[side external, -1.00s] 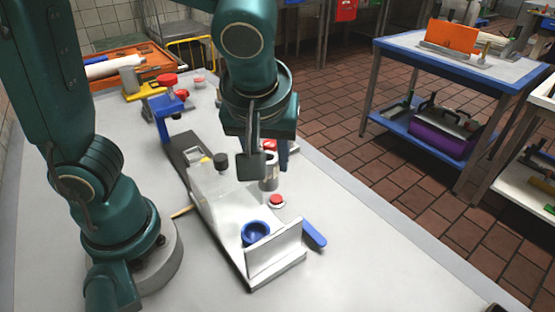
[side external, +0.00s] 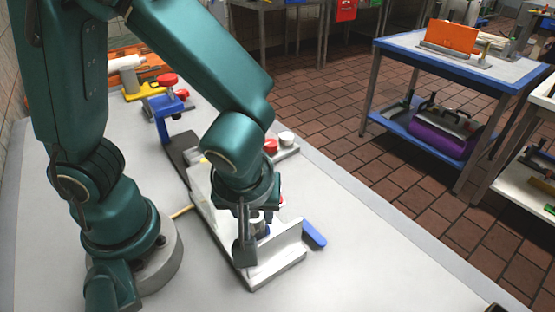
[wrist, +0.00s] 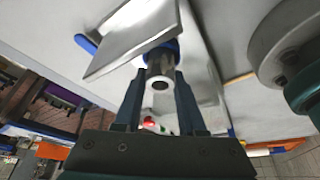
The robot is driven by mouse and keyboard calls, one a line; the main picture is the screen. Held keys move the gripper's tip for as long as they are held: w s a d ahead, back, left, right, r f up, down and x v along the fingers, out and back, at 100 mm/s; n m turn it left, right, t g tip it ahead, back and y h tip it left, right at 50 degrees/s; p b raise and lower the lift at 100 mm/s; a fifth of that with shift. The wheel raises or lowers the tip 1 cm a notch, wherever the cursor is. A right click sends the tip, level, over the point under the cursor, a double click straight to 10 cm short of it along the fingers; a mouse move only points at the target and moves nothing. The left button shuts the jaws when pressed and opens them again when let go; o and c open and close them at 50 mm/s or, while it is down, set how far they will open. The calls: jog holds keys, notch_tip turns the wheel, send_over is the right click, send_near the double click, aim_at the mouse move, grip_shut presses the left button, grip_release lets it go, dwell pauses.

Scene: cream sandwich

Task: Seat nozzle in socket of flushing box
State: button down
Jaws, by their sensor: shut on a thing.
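The nozzle, a grey metal cylinder with a pale ring end (wrist: 160,74), is between the fingers of my gripper (wrist: 160,84) in the wrist view. My gripper (side external: 257,234) is shut on it, low over the front of the flushing box. The flushing box (side external: 282,256) is a white tray with an upright front plate. Its blue socket (wrist: 173,46) lies at the nozzle's far end in the wrist view; the two overlap there. In the side view my fingers hide most of the socket, and I cannot tell how deep the nozzle sits.
A blue handle (side external: 314,236) sticks out right of the box. A blue clamp with a red knob (side external: 167,80) stands behind it. Red and white caps (side external: 286,138) sit on a block at back right. A thin wooden stick (side external: 182,211) lies left.

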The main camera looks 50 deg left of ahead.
jog(key=shift+f, duration=0.2)
jog(key=shift+c, duration=2.4)
grip_release()
jog(key=v, duration=1.2)
jog(key=a+m+t+h, duration=0.2)
jog(key=a+m+h, duration=0.1)
jog(key=a+m, duration=0.5)
jog(key=shift+w+m+t, duration=0.3)
jog(key=shift+m+t, duration=0.1)
jog(key=shift+m, duration=0.8)
jog(key=shift+a, duration=0.15)
